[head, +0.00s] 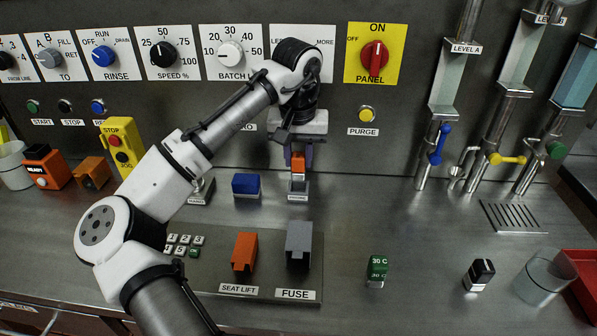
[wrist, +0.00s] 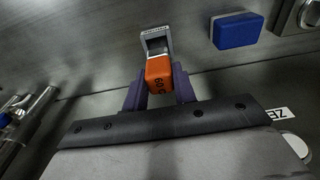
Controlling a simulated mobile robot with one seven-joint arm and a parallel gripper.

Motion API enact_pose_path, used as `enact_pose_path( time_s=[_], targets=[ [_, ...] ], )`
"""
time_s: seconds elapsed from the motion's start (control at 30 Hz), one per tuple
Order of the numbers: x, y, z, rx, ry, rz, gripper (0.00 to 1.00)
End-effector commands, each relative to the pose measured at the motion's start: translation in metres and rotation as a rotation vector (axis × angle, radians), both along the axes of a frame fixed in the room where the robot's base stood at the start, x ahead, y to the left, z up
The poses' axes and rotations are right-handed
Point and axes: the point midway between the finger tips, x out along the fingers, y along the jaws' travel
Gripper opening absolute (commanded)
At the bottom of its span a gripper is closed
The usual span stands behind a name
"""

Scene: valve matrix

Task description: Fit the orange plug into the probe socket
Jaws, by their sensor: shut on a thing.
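The orange plug (head: 298,163) is held between the fingers of my gripper (head: 298,156), just above the socket. In the wrist view the plug (wrist: 159,74) shows dark lettering on its face, with purple fingers of my gripper (wrist: 160,88) on both sides. The probe socket (head: 298,187) is a grey block with a small label on the counter below the plug. In the wrist view the socket (wrist: 155,36) shows its dark opening right beyond the plug's end. The plug overlaps the socket's near edge there; I cannot tell whether its tip is inside.
A blue block (head: 246,185) stands just left of the socket. Orange seat lift (head: 245,251) and grey fuse (head: 299,246) covers stand nearer on a panel. A green 30 C plug (head: 377,268) and a black-and-white block (head: 479,273) stand at right. Counter between socket and taps is clear.

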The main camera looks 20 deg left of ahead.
Motion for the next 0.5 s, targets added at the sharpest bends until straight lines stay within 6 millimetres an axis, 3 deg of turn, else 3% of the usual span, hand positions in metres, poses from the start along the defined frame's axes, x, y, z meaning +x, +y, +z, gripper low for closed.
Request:
enact_pose_path(
  time_s=[0.3,0.5],
  targets=[
    [0.0,0.0,-0.039,0.0,0.001,0.0,0.04],
    [0.0,-0.001,-0.046,-0.002,-0.001,-0.001,0.04]
  ],
)
